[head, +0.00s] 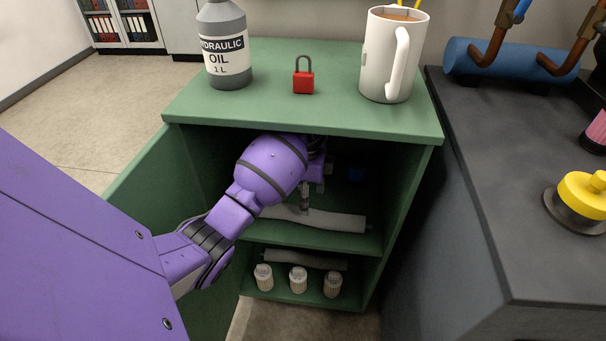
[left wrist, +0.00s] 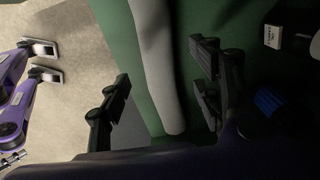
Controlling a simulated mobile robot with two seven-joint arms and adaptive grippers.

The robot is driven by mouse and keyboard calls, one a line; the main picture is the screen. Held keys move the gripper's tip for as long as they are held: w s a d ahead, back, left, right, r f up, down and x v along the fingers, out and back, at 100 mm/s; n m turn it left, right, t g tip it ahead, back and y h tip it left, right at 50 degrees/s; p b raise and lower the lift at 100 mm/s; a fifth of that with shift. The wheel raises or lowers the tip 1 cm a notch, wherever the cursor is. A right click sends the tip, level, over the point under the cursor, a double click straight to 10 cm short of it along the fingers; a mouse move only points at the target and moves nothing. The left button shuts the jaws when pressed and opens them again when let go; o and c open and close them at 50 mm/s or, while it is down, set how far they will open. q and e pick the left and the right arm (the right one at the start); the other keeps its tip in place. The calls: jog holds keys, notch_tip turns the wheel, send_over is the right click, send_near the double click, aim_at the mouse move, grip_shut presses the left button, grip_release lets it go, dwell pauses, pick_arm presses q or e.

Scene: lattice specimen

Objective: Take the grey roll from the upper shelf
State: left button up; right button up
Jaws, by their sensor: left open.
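The grey roll (head: 342,221) lies lengthwise on the upper shelf (head: 300,237) of the open green cabinet. My left arm reaches into the cabinet, and the left gripper (head: 305,203) is above the roll, its fingers partly hidden by the arm and shadow. Whether the fingers touch the roll I cannot tell. My right gripper is not in view.
An oil bottle (head: 226,50), a red padlock (head: 303,80) and a white mug (head: 380,60) stand on the cabinet top (head: 330,112). A dark blue thing (head: 356,173) is deeper on the upper shelf. Another roll (head: 300,260) and several pale canisters (head: 298,280) are below. The cabinet door (head: 150,205) is open at left.

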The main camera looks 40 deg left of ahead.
pick_arm(q)
jog(key=shift+w+a, duration=0.1)
jog(key=shift+a, duration=0.1)
jog(key=shift+f, duration=0.35)
notch_tip(320, 180, down, 2)
jog(key=shift+d+f+b, duration=0.1)
jog(key=shift+d+b, duration=0.05)
jog(key=shift+b, duration=0.3)
jog(key=f, duration=0.2)
jog(key=f+b, duration=0.1)
jog(key=shift+s+f, duration=0.4)
jog(key=shift+f, duration=0.3)
jog(key=shift+w, duration=0.1)
jog(key=shift+c, duration=0.8)
jog(key=c, duration=1.2)
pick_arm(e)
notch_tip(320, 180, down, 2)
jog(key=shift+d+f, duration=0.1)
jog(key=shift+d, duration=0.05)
